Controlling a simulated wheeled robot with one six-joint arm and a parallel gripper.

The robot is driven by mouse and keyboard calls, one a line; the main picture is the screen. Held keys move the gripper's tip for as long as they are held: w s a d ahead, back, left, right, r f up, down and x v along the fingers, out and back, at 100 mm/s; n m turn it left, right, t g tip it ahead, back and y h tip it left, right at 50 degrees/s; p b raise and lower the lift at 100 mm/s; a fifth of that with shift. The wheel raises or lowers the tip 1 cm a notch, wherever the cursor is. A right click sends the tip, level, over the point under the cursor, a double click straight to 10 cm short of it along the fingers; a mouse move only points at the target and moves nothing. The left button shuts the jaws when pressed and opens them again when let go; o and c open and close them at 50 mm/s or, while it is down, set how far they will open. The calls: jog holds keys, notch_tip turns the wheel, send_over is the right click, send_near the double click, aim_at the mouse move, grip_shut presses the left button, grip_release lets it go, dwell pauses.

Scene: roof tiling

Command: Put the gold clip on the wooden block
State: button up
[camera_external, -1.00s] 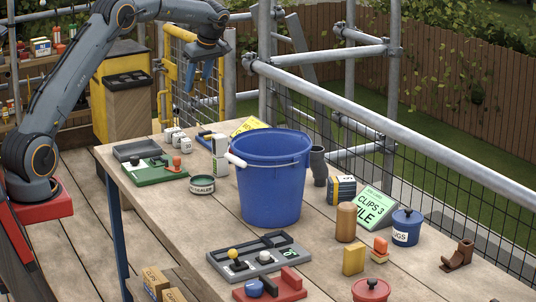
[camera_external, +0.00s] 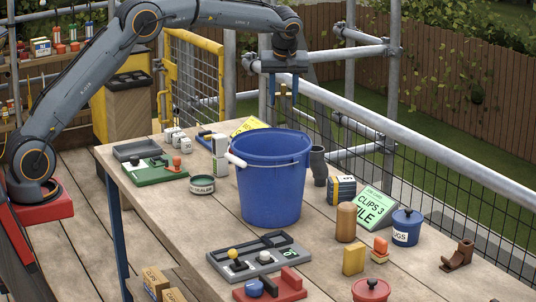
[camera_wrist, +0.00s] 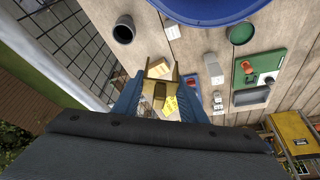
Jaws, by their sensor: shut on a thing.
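In the wrist view my gripper (camera_wrist: 160,90) is shut on a gold-brown piece, the gold clip (camera_wrist: 160,98), between its two blue fingers. In the external view my gripper (camera_external: 282,92) hangs above and behind the blue bucket, fingers pointing down; I cannot make out the clip there. The bucket seems to hide this block in the external view.
The tall blue bucket (camera_external: 270,185) stands mid-table. A dark pipe piece (camera_external: 318,165), a yellow card (camera_external: 248,126) and a white block (camera_external: 220,158) stand around it. A scaffold rail (camera_external: 400,150) runs along the table's far side. Trays and small parts fill the front.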

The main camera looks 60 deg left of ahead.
jog(key=w+d+m+t, duration=0.1)
jog(key=d+m, duration=0.3)
jog(key=d, duration=1.4)
jog(key=m+t+h, duration=0.1)
jog(key=m+h, duration=0.1)
jog(key=m, duration=0.2)
send_over(352, 202)
jog(key=s, duration=0.2)
jog(key=f, duration=0.3)
jog(key=f+p, duration=0.1)
jog(key=f, duration=0.6)
jog(key=shift+d+f, duration=0.15)
jog(key=shift+d, duration=0.2)
jog(key=shift+f+p, duration=0.95)
jog(key=shift+f, duration=1.35)
jog(key=shift+f, duration=0.2)
jog(key=o, duration=1.1)
jog(key=shift+r, duration=0.1)
